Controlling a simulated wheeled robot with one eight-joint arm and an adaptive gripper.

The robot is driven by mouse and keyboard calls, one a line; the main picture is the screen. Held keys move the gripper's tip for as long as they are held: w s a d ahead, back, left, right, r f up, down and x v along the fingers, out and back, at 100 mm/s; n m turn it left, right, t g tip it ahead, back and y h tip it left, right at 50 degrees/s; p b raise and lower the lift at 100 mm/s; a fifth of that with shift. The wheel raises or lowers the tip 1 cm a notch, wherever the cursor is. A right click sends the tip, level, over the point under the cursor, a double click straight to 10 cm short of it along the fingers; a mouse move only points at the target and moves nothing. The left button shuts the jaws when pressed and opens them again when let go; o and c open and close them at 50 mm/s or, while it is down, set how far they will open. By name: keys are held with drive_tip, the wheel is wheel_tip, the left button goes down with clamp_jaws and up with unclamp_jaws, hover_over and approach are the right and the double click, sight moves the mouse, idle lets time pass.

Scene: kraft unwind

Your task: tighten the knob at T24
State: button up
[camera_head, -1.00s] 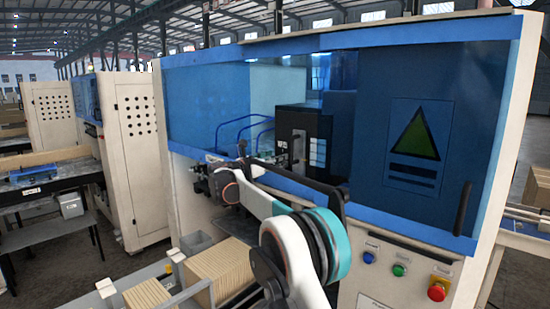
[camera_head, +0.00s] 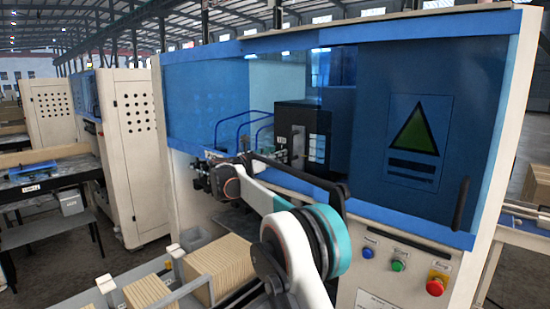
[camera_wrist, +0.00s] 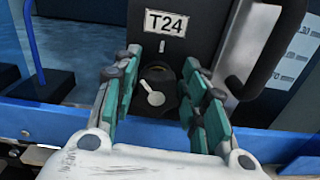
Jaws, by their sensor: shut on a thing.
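The knob (camera_wrist: 153,92) is a dark round fitting with a pale pointer-like piece, below the white T24 plate (camera_wrist: 166,23) in the wrist view. My gripper (camera_wrist: 161,68) has one teal-padded finger on each side of the knob and is shut on it. Exact contact points are hard to see. In the head view my arm reaches to the blue-fronted machine (camera_head: 405,65). There the knob is too small or hidden to make out.
A black handle (camera_wrist: 270,50) stands close to the right finger, and a blue tube (camera_wrist: 33,40) is at left. In the head view, stacked cardboard (camera_head: 218,268) lies below my arm. A red stop button (camera_head: 437,285) is on the machine's lower right front.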

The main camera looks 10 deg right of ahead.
drive_tip(key=shift+s+d+m+b, duration=0.15)
drive_tip(key=shift+m+b, duration=1.1)
drive_tip(key=shift+m, duration=1.25)
drive_tip(key=shift+r, duration=0.1)
drive_tip(key=o, duration=1)
drive_tip(key=shift+a, duration=0.3)
drive_tip(key=v, duration=1.2)
